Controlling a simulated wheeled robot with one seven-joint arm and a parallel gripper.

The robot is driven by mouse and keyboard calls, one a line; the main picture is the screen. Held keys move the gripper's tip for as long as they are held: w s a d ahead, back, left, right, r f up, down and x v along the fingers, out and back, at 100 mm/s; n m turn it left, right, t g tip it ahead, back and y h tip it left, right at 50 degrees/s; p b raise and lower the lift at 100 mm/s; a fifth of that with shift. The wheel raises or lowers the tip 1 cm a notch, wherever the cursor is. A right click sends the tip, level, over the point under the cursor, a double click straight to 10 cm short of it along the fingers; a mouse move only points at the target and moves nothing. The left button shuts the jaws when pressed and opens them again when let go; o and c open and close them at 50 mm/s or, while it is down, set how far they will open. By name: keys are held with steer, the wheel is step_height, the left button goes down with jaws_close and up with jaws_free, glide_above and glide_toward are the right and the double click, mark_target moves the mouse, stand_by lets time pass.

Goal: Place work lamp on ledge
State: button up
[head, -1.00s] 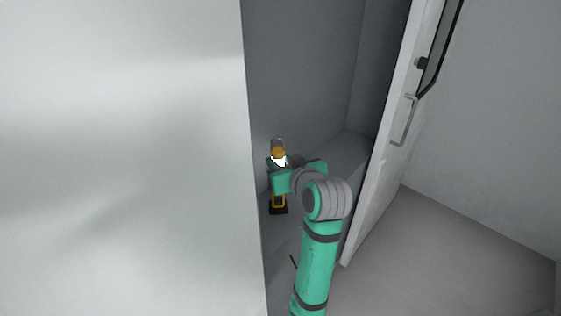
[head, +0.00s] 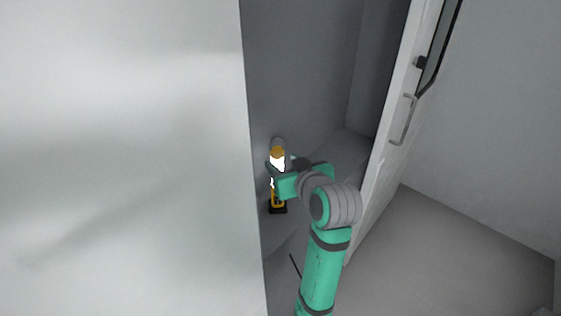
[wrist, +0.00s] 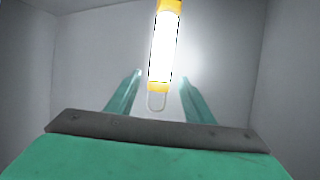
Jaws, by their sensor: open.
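The work lamp (head: 278,163) has a glowing white body with yellow ends and a hook. It stands upright inside a grey recess, close to the left wall. In the wrist view the lamp (wrist: 164,45) shows beyond and between the two fingertips of my open gripper (wrist: 161,76), with a visible gap on each side. Contact between fingers and lamp does not show.
A large white panel (head: 120,150) fills the left. An open white door (head: 390,150) with a handle (head: 405,120) stands to the right of my arm. The grey surface (head: 340,150) right of the lamp is bare. Open floor (head: 450,250) lies beyond the door.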

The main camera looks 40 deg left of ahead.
steer(key=v, duration=0.9)
steer(key=w+d+f+m+t+h, duration=0.1)
steer(key=d+f+m+t, duration=0.15)
steer(key=f, duration=0.55)
steer(key=w+d+f+m+t+h, duration=0.1)
steer(key=d+f+m, duration=0.3)
steer(key=f, duration=0.3)
steer(key=s+d+f+m+t+h, duration=0.3)
steer(key=s+d+f+m+h, duration=0.15)
steer(key=d+f, duration=0.55)
steer(key=s+d+f+m+t+h, duration=0.1)
steer(key=s+d+f+h, duration=0.2)
steer(key=s, duration=0.4)
steer(key=s+d+f+h, duration=0.1)
steer(key=s+d+f, duration=0.35)
steer(key=s, duration=0.25)
steer(key=s+d+r, duration=0.1)
steer(key=s, duration=0.5)
steer(key=s+d+r+h, duration=0.1)
steer(key=s+d+r, duration=0.1)
steer(key=s, duration=0.5)
steer(key=shift+s+d+t, duration=0.2)
steer(key=shift+s+t, duration=0.15)
steer(key=shift+t, duration=0.1)
